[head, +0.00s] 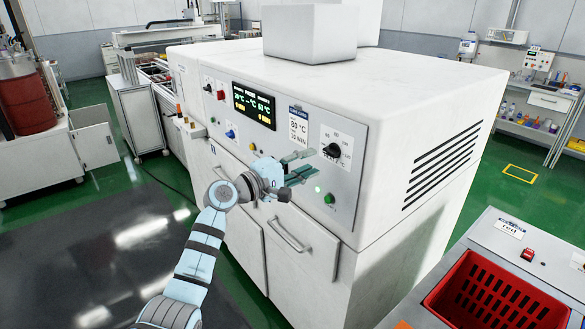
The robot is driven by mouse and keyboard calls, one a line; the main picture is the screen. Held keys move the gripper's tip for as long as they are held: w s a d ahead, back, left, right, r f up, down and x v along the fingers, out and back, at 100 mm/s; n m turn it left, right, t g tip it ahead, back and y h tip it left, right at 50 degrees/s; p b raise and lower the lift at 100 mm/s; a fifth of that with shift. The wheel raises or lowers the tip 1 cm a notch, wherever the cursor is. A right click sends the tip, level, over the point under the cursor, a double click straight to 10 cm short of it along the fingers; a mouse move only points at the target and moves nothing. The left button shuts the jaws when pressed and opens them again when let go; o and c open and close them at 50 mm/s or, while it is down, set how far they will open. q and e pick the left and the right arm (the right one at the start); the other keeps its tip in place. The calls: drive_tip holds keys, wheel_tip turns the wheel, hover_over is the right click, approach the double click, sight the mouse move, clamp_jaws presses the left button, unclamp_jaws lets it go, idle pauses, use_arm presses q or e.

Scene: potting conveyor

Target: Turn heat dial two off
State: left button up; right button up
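A black dial (332,150) with printed marks around it sits at the right end of the grey control panel (360,137) on a large white oven-like machine. My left gripper (311,165) is in front of the panel, just left of and below this dial. Its two fingers are apart with nothing visible between them, and they look clear of the dial. Another small dark knob (208,88) and a red knob (221,95) are at the panel's left end. I cannot read which dial is number two, nor the dial's exact setting. My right gripper is out of view.
A green button (329,198) is below the dial, a blue knob (230,133) further left. A door handle (288,236) sticks out below. A red crate (495,292) stands at lower right.

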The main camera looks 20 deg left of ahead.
use_arm(q)
drive_tip(key=v, duration=0.6)
drive_tip(key=shift+w, duration=0.1)
